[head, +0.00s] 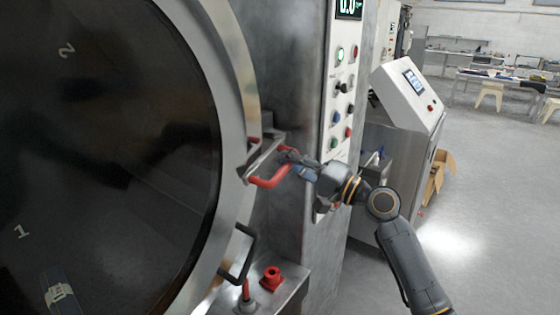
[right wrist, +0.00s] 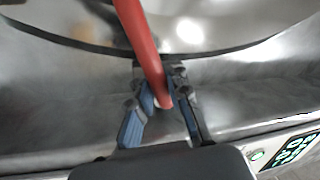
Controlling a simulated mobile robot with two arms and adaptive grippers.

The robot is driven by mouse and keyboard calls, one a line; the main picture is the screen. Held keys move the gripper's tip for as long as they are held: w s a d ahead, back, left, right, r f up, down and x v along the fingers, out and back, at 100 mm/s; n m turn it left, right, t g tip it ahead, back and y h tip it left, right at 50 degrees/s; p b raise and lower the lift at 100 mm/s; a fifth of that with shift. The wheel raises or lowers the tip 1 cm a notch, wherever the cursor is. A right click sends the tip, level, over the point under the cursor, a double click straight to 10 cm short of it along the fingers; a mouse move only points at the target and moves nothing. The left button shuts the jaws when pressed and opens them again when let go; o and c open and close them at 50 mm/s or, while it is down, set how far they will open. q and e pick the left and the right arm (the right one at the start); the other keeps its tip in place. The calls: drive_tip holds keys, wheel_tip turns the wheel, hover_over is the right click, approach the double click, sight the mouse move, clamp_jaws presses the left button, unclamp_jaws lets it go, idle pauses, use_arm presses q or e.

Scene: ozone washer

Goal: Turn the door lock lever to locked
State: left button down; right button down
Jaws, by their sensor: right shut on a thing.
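The door lock lever (head: 268,183) is a red bent bar at the right rim of the big round washer door (head: 236,75), next to a metal latch bracket. My right gripper (head: 291,165) is shut on the end of this lever. In the right wrist view the red lever (right wrist: 140,40) runs down from the top edge between the blue-padded fingers of my right gripper (right wrist: 157,80). My left gripper is not in view.
A black door handle (head: 239,255) sits below the lever. A red fitting (head: 271,277) stands on the ledge beneath. A white console (head: 410,92) stands behind my right arm.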

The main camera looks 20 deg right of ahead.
drive_tip(key=shift+s+r+m+p, duration=0.1)
drive_tip(key=shift+r+m+p, duration=0.1)
drive_tip(key=shift+m+p, duration=0.45)
drive_tip(key=shift+m, duration=0.35)
